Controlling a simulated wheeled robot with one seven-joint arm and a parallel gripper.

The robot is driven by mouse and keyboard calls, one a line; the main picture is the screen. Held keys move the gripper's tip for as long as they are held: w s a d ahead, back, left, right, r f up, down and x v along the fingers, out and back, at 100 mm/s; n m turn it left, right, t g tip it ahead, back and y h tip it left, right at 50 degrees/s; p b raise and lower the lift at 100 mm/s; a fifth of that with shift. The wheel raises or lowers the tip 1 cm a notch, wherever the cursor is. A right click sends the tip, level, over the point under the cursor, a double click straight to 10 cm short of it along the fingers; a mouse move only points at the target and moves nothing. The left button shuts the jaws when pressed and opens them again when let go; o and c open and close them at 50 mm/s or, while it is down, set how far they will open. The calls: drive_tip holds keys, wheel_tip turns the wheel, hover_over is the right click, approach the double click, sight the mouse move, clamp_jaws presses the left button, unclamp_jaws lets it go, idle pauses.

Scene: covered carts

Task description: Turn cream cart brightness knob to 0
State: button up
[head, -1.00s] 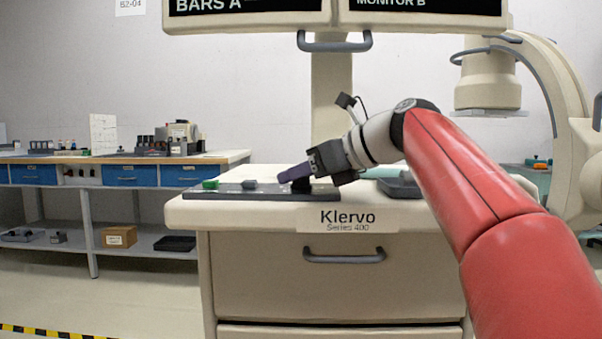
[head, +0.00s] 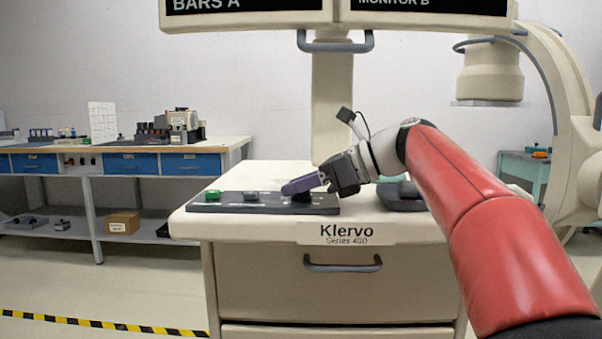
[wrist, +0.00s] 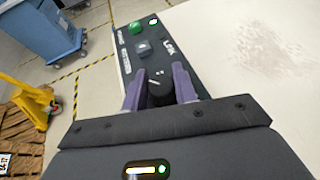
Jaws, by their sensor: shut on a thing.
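The cream cart (head: 335,285) stands in front of me, with the label "Klervo Series 400" on its front edge. A dark control panel (head: 228,208) lies on the left of its top and also shows in the wrist view (wrist: 124,62). The panel holds a green button (head: 213,195), a grey control (head: 251,196) and a black knob (head: 302,197) at its right end. My gripper (head: 300,190) reaches down to that knob. In the wrist view its purple fingers (wrist: 159,88) are shut on either side of the black knob (wrist: 160,92). A small light mark shows on the knob top; its setting is not readable.
A dark tray (head: 403,198) lies on the cart top behind my wrist. Monitors (head: 250,8) hang above on a column (head: 332,110). A workbench (head: 120,150) stands at the left.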

drive_tip(key=o, duration=1)
drive_tip(key=p+v, duration=0.1)
drive_tip(key=v, duration=0.6)
drive_tip(key=shift+s+d+r, duration=0.1)
drive_tip(key=shift+d+r, duration=0.05)
drive_tip(key=shift+d, duration=0.2)
